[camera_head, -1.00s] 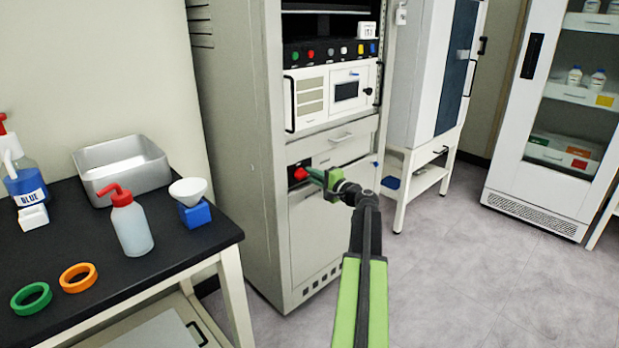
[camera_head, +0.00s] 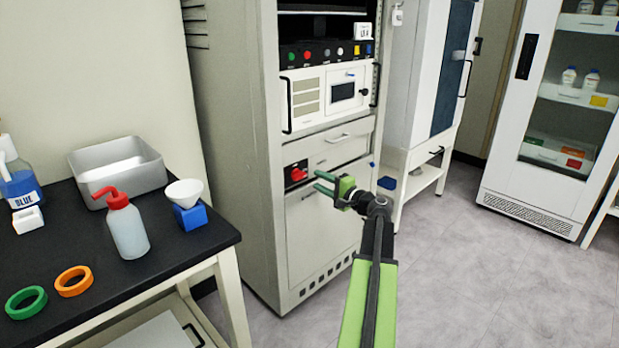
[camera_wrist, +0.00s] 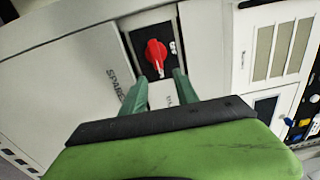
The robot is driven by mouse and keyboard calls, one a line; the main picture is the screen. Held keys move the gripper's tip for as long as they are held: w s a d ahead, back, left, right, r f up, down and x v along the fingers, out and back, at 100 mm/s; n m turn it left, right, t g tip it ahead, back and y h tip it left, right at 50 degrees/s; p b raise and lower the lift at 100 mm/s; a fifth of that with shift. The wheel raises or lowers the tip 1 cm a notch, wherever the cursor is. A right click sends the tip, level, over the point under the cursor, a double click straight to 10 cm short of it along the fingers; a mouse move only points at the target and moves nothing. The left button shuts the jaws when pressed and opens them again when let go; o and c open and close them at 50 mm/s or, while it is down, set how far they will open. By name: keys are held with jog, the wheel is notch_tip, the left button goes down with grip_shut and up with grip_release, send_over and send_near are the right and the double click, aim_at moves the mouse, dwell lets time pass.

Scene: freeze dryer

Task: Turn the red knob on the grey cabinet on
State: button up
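The red knob (camera_head: 297,174) sits on a dark square plate on the front of the grey cabinet (camera_head: 312,236). In the wrist view the red knob (camera_wrist: 157,55) lies just beyond the fingertips, its white-marked end pointing down toward them. My gripper (camera_head: 322,182) is to the right of the knob in the head view, with its green fingers pointing at it. In the wrist view my gripper (camera_wrist: 162,82) is open, its two fingers apart with nothing between them. The fingers appear apart from the knob.
A black table (camera_head: 130,255) at left holds a metal tray (camera_head: 120,190), a wash bottle (camera_head: 127,230), a funnel on a blue block (camera_head: 188,208) and two rings. A white cabinet (camera_head: 418,90) stands right of the grey cabinet. The floor at right (camera_head: 470,270) is clear.

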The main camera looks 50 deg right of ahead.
jog(key=s, duration=1.1)
jog(key=shift+s+a, duration=0.2)
jog(key=shift+a, duration=0.2)
